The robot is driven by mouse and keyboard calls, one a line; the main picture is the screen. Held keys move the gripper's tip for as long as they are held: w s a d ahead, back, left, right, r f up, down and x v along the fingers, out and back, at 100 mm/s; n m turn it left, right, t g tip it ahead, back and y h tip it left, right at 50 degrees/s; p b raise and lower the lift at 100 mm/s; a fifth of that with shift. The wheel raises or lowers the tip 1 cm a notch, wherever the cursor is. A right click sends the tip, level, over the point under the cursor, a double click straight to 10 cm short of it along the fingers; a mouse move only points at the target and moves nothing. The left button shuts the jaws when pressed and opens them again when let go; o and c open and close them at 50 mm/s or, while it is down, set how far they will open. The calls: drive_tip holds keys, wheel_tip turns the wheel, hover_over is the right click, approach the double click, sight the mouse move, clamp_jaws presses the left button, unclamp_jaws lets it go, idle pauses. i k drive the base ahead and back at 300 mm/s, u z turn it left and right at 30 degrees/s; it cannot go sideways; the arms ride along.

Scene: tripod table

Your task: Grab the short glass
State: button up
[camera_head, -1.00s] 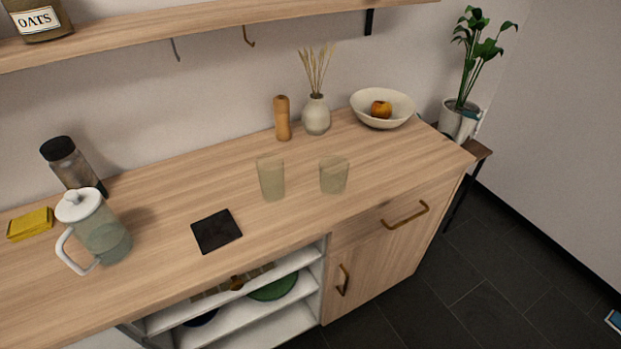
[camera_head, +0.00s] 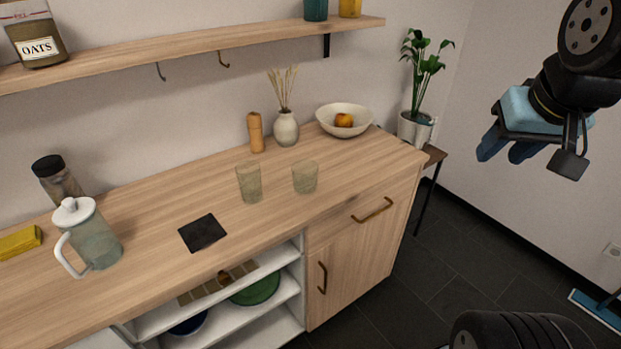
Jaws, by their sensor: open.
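Two clear glasses stand upright near the middle of the wooden counter. The short glass (camera_head: 305,177) is the right one, lower and a little wider. The taller glass (camera_head: 249,182) stands just left of it, with a gap between them. My gripper (camera_head: 507,150) hangs in the air at the upper right, well to the right of the counter. Its blue fingers are apart and empty, far from both glasses.
The counter (camera_head: 150,260) also holds a dark coaster (camera_head: 202,233), a white-lidded pitcher (camera_head: 92,238), a wooden mill (camera_head: 255,132), a vase (camera_head: 286,129) and a fruit bowl (camera_head: 338,121). A shelf (camera_head: 190,45) runs above. Counter in front of the glasses is clear.

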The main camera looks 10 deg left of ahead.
sight(305, 171)
drive_tip(key=u, duration=0.35)
drive_tip(key=k, duration=0.1)
drive_tip(key=u, duration=0.45)
drive_tip(key=i, duration=0.5)
drive_tip(key=z, duration=0.2)
drive_tip(key=k, duration=0.5)
drive_tip(key=u, duration=0.15)
